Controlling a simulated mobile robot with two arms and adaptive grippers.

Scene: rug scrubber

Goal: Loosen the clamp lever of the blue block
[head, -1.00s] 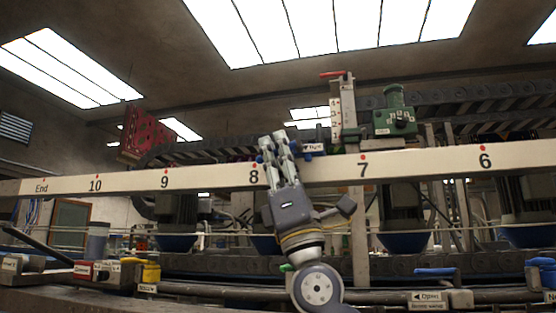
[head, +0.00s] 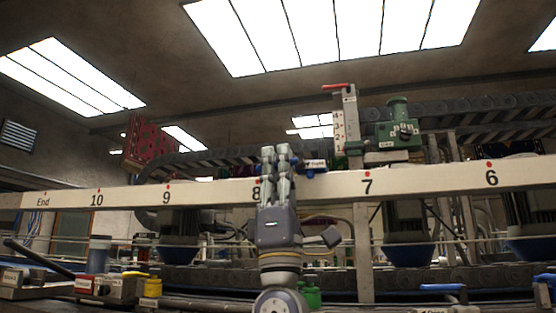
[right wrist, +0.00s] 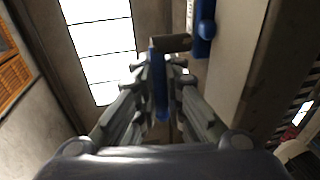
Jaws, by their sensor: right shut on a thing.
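The blue block (head: 314,165) sits on the long white numbered beam (head: 420,178), between marks 8 and 7. It also shows at the top of the right wrist view (right wrist: 206,28). Its blue clamp lever (right wrist: 159,88) hangs from a dark round shaft (right wrist: 172,43). My right gripper (head: 275,155) points upward in front of the beam near mark 8, just left of the block. In the right wrist view its fingers (right wrist: 160,80) are shut around the lever. In the head view the fingers hide the lever. My left gripper is not in view.
A green device (head: 398,130) and an upright scale with a red handle (head: 345,120) stand behind the beam. Blue-bottomed motors (head: 408,255) stand behind the beam.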

